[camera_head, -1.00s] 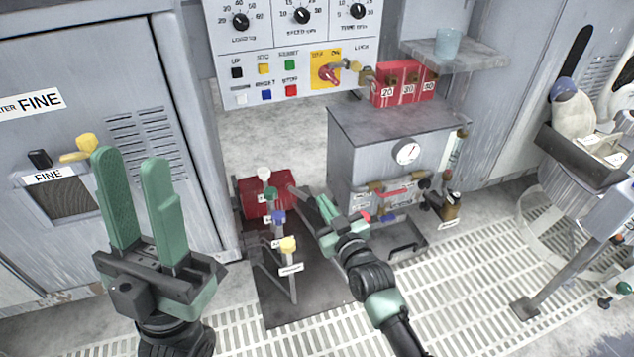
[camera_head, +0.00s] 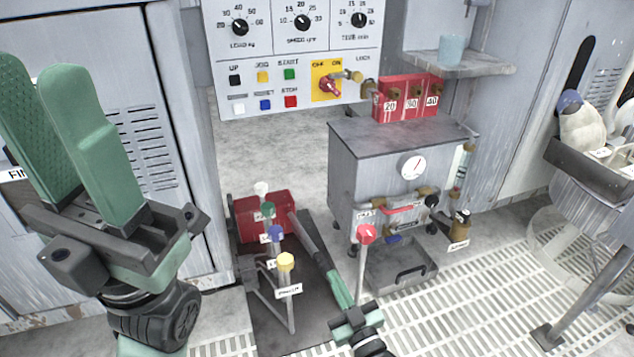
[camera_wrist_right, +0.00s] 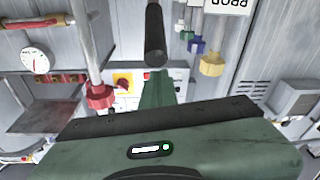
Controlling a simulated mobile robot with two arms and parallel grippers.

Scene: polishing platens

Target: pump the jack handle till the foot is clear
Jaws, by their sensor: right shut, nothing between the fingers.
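A dark bar that looks like the jack handle (camera_head: 315,245) slants down and right from a red box-like body (camera_head: 268,210) on the floor, probably the jack. My right gripper (camera_head: 340,285) is shut and empty at the lower end of this bar. In the right wrist view the dark bar (camera_wrist_right: 155,35) ends just ahead of the green fingers (camera_wrist_right: 157,88); I cannot tell whether they touch. My left gripper (camera_head: 45,135) is open and empty, high at the left, away from the jack. I cannot make out the foot.
A red-knobbed lever (camera_head: 366,235) stands close right of my right gripper. Upright rods with white, green, blue and yellow knobs (camera_head: 285,262) stand to its left. A grey cabinet with a gauge (camera_head: 412,165) is behind. Grating (camera_head: 480,290) lies open at right.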

